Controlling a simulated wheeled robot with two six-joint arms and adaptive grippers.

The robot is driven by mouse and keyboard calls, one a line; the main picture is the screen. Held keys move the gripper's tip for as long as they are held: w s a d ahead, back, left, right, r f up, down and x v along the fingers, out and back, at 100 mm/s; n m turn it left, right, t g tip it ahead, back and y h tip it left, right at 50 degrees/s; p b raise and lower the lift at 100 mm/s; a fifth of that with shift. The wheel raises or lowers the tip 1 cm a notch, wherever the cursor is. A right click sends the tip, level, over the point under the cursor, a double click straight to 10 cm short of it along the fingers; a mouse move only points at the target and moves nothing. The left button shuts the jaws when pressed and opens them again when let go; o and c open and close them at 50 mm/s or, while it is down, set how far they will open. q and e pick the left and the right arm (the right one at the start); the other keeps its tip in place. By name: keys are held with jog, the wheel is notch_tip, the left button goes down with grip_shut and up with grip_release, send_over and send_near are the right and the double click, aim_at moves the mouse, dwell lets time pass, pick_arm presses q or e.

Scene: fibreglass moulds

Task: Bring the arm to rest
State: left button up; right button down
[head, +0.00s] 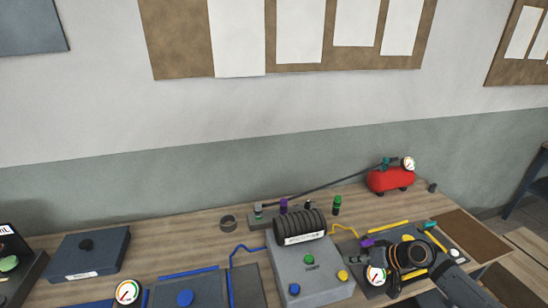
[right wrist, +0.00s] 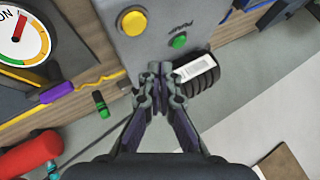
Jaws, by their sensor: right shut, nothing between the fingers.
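My right arm reaches in from the lower right of the head view, over the right part of the workbench (head: 190,236). My right gripper (head: 402,254) hangs above the tools and gauge there. In the right wrist view the fingers of my right gripper (right wrist: 160,70) are together with nothing between them. Behind the fingertips in that view are a grey control box (right wrist: 178,18) and a black ribbed hose coil (right wrist: 203,72). I cannot judge the exact gap to them. My left gripper is not in view.
The control box (head: 285,262) carries coloured buttons, with the coil (head: 300,226) on top. A red compressor (head: 391,179) stands at the back right. A round gauge (head: 376,276) is close to my right gripper. Bare wood shows at the back left.

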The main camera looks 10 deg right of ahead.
jog(key=shift+n+g, duration=0.8)
jog(key=shift+n, duration=0.1)
jog(key=s+a+f, duration=0.1)
jog(key=a, duration=0.1)
jog(key=s+a+f, duration=0.3)
jog(key=s+a, duration=0.1)
jog(key=shift+s+a+f, duration=0.15)
jog(key=shift+s+a, duration=0.05)
jog(key=s+a+f+n+g+h, duration=0.1)
jog(key=s+a+f+n+h, duration=0.1)
jog(key=s+a, duration=0.35)
jog(key=s+d+r+m+h, duration=0.2)
jog(key=s+d+r+h, duration=0.15)
jog(key=s, duration=0.55)
notch_tip(320, 180, down, 28)
jog(key=s+d+r+g+h+b, duration=0.1)
jog(key=d+g+b, duration=0.1)
jog(key=b, duration=0.2)
jog(key=s+d+f+g+b, duration=0.1)
jog(key=s+f+b, duration=0.3)
jog(key=s+f, duration=1.5)
notch_tip(320, 180, down, 4)
jog(key=shift+s+f+m, duration=0.1)
jog(key=shift+s+m, duration=0.2)
